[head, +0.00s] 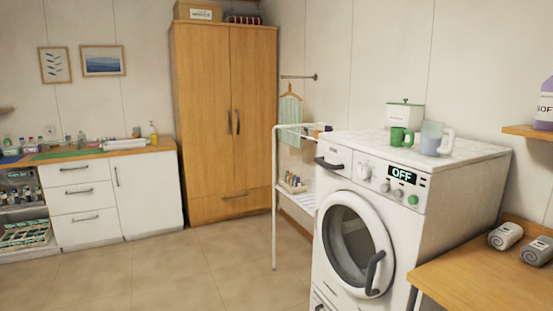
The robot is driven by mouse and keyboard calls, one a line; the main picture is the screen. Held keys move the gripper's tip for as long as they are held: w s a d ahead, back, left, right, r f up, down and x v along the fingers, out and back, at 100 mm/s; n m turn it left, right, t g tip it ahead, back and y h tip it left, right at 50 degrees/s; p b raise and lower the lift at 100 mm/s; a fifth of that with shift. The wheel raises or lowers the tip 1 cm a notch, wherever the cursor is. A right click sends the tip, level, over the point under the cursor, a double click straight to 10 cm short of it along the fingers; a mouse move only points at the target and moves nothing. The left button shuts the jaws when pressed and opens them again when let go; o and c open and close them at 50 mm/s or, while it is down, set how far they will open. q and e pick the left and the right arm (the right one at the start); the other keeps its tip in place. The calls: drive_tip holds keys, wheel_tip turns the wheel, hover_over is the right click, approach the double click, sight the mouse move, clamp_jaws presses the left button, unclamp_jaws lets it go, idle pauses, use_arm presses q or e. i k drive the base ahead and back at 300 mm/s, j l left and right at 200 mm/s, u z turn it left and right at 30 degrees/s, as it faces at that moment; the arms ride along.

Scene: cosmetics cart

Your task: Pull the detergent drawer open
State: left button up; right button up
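The detergent drawer (338,157) is at the upper left of the white washing machine's (412,212) front panel. Its dark curved handle (328,164) sticks out from the front. The drawer looks shut, with its front about flush with the panel. The round door (352,240) below looks shut, with a dark handle (374,273) at its lower right. The panel's display reads OFF (402,175), beside a round knob (365,171). Neither of my grippers is in view, so their positions and states are hidden.
A wooden table (480,268) with rolled towels stands at the right. The floor (190,270) at left is clear.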

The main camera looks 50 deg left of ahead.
sight(338, 158)
drive_tip(key=u, duration=1.15)
drive_tip(key=i+j+z, duration=0.15)
drive_tip(key=i+z, duration=0.25)
drive_tip(key=i, duration=0.25)
